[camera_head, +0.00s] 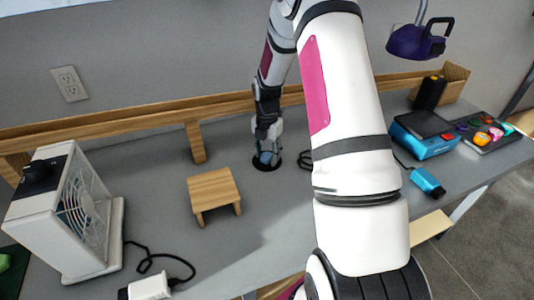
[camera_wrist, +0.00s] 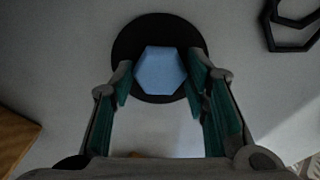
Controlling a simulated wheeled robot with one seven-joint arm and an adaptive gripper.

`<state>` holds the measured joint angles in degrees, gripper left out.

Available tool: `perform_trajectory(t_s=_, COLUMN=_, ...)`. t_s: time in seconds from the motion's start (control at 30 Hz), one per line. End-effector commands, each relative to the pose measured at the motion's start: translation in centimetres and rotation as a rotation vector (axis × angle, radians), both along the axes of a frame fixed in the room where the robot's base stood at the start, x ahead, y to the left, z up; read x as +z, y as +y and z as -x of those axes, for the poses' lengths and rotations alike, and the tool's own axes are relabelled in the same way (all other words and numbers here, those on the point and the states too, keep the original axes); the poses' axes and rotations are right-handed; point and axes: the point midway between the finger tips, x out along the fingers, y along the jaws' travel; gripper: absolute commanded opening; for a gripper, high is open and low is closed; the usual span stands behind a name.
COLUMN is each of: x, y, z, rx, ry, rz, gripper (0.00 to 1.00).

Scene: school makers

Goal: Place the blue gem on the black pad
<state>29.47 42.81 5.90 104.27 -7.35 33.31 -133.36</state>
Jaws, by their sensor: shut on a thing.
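The blue gem (camera_wrist: 160,70) is a light-blue hexagonal block between my fingertips, seen over the round black pad in the wrist view. My gripper (camera_wrist: 160,86) is shut on it, with a green-lined finger at each side. The black pad (camera_wrist: 128,36) lies flat on the grey table and its rim shows around the gem. In the head view my gripper (camera_head: 267,148) points down over the black pad (camera_head: 275,166), with the blue gem (camera_head: 266,157) at its tips. I cannot tell whether the gem touches the pad.
A small wooden stool (camera_head: 213,188) stands left of the pad. Black hexagonal rings (camera_head: 305,160) lie just right of it. A white fan box (camera_head: 72,215) is at far left. A blue machine (camera_head: 424,136) and a tray of colored pieces (camera_head: 487,132) are at right.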

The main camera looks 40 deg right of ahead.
Motion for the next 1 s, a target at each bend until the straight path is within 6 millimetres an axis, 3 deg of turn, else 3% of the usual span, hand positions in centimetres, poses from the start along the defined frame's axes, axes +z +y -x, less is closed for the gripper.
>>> perform_trajectory(t_s=0.17, x=-0.3, y=0.0, z=0.0, rx=-0.001, ry=0.0, rz=-0.001, gripper=0.16)
perform_trajectory(t_s=0.2, x=-0.3, y=0.0, z=0.0, rx=-0.001, ry=0.0, rz=-0.001, gripper=0.46)
perform_trajectory(t_s=0.27, x=-0.3, y=0.0, z=0.0, rx=-0.001, ry=0.0, rz=-0.001, gripper=0.6)
perform_trajectory(t_s=0.3, x=-0.3, y=0.0, z=0.0, rx=-0.001, ry=0.0, rz=-0.001, gripper=0.62)
perform_trajectory(t_s=0.67, x=0.2, y=0.0, z=0.0, rx=0.0, ry=-0.001, rz=0.0, gripper=0.62)
perform_trajectory(t_s=0.77, x=1.2, y=0.0, z=-0.1, rx=-0.001, ry=-0.004, rz=0.001, gripper=0.62)
perform_trajectory(t_s=1.0, x=6.0, y=-0.1, z=-0.1, rx=0.0, ry=-0.005, rz=0.002, gripper=0.62)
